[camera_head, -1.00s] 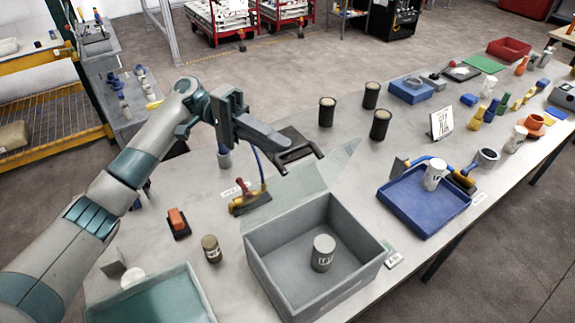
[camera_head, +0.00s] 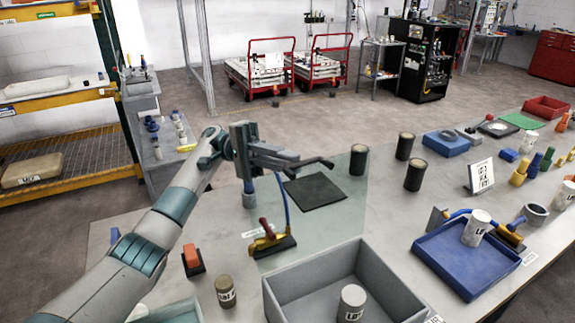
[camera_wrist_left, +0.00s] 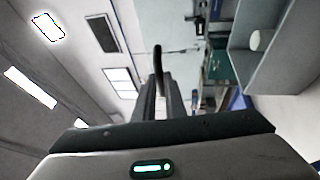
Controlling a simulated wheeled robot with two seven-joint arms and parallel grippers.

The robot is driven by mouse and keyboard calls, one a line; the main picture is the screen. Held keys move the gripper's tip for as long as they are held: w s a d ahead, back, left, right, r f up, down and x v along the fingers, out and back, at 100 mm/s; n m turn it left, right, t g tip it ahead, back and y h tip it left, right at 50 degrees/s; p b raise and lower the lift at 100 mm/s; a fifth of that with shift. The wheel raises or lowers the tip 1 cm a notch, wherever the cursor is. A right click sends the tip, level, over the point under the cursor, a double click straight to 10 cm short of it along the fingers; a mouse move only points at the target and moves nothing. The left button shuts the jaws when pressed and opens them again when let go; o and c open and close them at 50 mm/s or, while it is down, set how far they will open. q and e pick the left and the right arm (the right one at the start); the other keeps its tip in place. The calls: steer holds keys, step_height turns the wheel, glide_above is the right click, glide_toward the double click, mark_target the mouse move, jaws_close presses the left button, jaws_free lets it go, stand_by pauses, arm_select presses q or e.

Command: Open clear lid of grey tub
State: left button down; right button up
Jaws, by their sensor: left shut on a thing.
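The grey tub (camera_head: 285,303) stands open-topped at the bottom middle of the head view, with a white lettered can (camera_head: 352,302) inside. Its see-through lid (camera_head: 340,222) is raised at the tub's far side, and the table shows through it. My left gripper (camera_head: 326,162) is shut at the lid's upper edge. In the left wrist view, the closed fingers (camera_wrist_left: 159,85) reach up the middle and the tub (camera_wrist_left: 242,50) is at the right; the exact grip on the lid is hard to see. My right gripper is not in view.
A blue tray (camera_head: 450,258) with a white can (camera_head: 476,228) is right of the tub. Several black cups (camera_head: 415,175) stand behind. A yellow-handled tool (camera_head: 270,240), orange-topped block (camera_head: 192,260) and brown jar (camera_head: 225,291) are left of the tub. A dark mat (camera_head: 314,191) lies behind the lid.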

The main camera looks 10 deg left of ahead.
arm_select(q)
steer(key=shift+s+d+f, duration=0.1)
steer(key=shift+f, duration=0.4)
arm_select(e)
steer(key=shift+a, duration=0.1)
arm_select(q)
steer(key=c, duration=1.8)
jaws_free()
steer(key=shift+r, duration=0.1)
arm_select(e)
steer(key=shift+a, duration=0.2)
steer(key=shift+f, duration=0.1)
arm_select(q)
steer(key=shift+b+v, duration=2)
steer(key=shift+v, duration=1.85)
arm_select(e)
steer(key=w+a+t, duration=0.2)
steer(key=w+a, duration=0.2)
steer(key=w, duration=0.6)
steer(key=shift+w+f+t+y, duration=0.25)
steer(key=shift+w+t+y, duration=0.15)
